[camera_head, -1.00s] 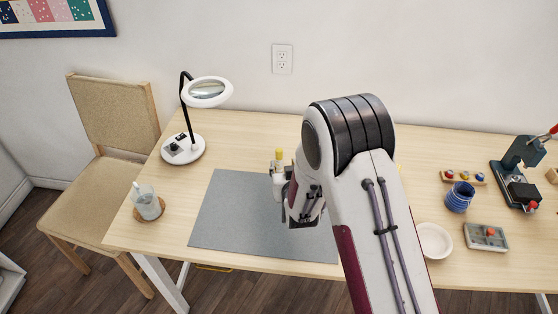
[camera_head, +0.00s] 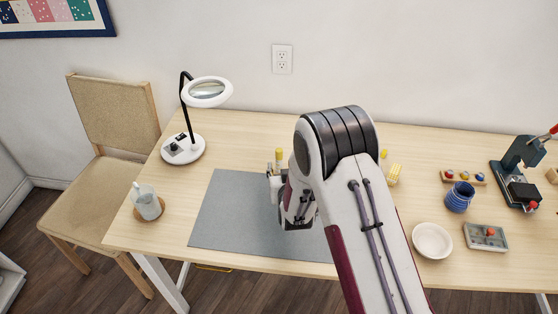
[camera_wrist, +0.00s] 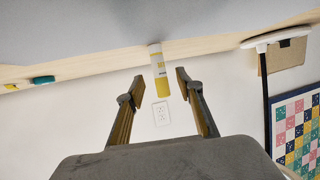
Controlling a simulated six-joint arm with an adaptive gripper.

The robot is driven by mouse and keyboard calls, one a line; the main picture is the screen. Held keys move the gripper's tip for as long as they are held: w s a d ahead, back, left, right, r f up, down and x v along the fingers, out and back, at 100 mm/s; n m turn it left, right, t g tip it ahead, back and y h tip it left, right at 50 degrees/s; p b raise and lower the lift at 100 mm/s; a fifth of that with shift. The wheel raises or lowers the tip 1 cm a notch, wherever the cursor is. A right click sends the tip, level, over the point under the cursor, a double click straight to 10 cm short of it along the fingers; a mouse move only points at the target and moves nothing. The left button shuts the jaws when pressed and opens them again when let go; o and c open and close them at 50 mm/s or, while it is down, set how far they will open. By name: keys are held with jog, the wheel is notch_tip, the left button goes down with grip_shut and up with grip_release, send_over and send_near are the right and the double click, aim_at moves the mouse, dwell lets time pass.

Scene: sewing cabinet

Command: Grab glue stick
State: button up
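The glue stick is a white tube with a yellow end; in the wrist view it (camera_wrist: 160,72) shows upside down, between the two fingertips in the picture. In the head view its yellow top (camera_head: 279,154) stands up just behind my gripper, and its lower part is hidden. My gripper (camera_wrist: 160,82) is open, with a finger on each side of the glue stick and a visible gap to both. I cannot tell how far the stick reaches between the fingers. In the head view my gripper (camera_head: 274,183) is low over the grey mat (camera_head: 218,220), partly hidden by my arm.
A magnifier lamp (camera_head: 184,150) and a cup (camera_head: 147,203) on a coaster stand at the left. Right of my arm are a yellow item (camera_head: 394,174), a white bowl (camera_head: 432,241), a blue jar (camera_head: 459,197) and a tray (camera_head: 486,237). The mat's left part is clear.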

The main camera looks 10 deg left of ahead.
aim_at(279, 162)
jog(key=shift+w+f, duration=0.15)
jog(key=shift+w, duration=0.2)
jog(key=shift+a, duration=0.1)
jog(key=shift+x, duration=2.6)
grip_shut()
